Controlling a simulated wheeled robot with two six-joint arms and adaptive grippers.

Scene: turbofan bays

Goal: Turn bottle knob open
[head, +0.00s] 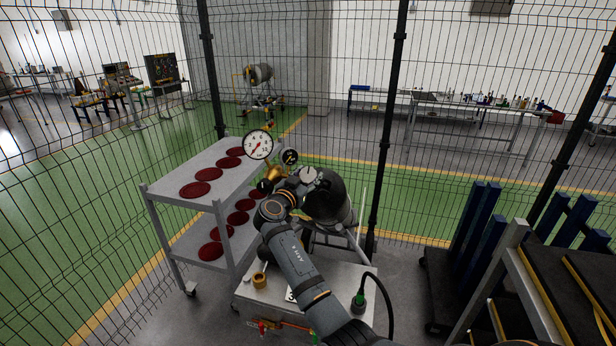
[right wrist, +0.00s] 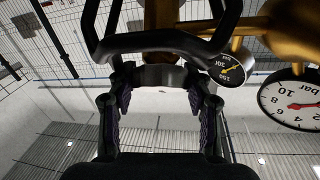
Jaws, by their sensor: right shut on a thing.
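The dark gas bottle (head: 328,200) is tilted behind my right forearm in the head view, on a stand. Brass regulator parts (head: 272,174) lie beside my wrist, with a large white gauge (head: 258,145) and a small black gauge (head: 290,157). In the right wrist view, my right gripper (right wrist: 158,88) has its two purple-padded fingers on either side of a dark round knob (right wrist: 160,75), shut on it. A black guard loop (right wrist: 165,42) and brass fitting are beyond it. In the head view, my wrist hides the knob and fingertips. My left gripper is out of view.
A grey two-shelf cart (head: 215,166) with several dark red discs stands at the left of the bottle. A pale bench top (head: 335,275) with a yellow roll (head: 259,280) lies below my arm. Wire fencing is behind; a rack with blue posts (head: 480,225) is at right.

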